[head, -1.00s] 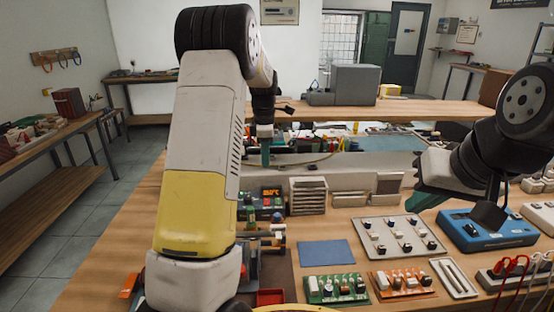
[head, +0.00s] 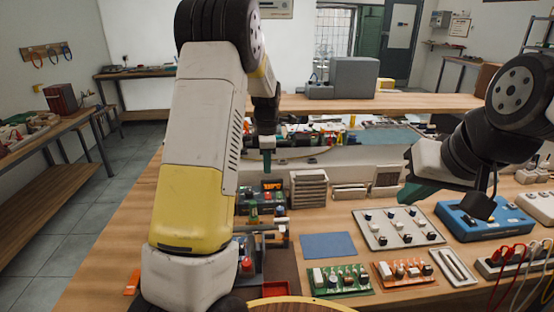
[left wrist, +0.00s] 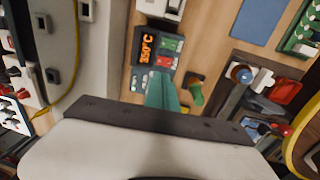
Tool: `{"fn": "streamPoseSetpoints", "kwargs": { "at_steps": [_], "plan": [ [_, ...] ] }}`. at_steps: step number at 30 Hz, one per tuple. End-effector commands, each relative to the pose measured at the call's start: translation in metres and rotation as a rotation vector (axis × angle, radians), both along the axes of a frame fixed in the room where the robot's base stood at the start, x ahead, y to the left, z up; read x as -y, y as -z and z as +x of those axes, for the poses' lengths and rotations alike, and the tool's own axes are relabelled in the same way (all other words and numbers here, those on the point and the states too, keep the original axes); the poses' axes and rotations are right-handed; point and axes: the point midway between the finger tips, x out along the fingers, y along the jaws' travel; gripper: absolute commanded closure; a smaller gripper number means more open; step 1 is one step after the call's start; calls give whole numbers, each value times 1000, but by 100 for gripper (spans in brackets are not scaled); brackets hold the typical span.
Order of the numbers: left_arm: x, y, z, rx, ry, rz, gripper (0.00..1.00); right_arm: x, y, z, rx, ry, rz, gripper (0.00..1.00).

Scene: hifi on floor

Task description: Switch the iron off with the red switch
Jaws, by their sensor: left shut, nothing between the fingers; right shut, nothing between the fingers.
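The iron's station (head: 272,184) is a dark box with a lit orange display, on the bench in front of the grey back shelf. In the left wrist view its display (left wrist: 146,48) seems to read 350°C. A small red switch (left wrist: 163,61) shows beside it, with green parts near it. My right gripper (head: 415,192) is shut and empty above the bench at the right.
A blue mat (head: 328,246), a grey board with knobs (head: 398,228), green (head: 338,280) and orange (head: 403,272) circuit boards and a blue device (head: 485,224) lie to the right. A dark stand with red and blue knobs (head: 246,264) is close in front.

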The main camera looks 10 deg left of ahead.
Motion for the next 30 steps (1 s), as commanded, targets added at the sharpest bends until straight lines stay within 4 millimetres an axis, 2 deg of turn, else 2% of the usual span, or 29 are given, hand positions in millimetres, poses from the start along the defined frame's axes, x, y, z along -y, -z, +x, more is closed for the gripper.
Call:
{"fn": "streamPoseSetpoints", "kwargs": {
  "at_steps": [1,6,12,18,30],
  "plan": [
    [-1,13,0,-4,-1,0,100,0,0,0,0,0,0,100],
    [-2,50,4,-5,0,1,100,0,0,0,0,0,0,100],
    [-3,81,9,-3,0,0,100,0,0,0,0,0,0,100],
    [-3,94,11,-1,0,0,100,0,0,0,0,0,0,100],
    [-4,97,12,-8,0,-1,100,0,0,0,0,0,0,100]
  ]
}}
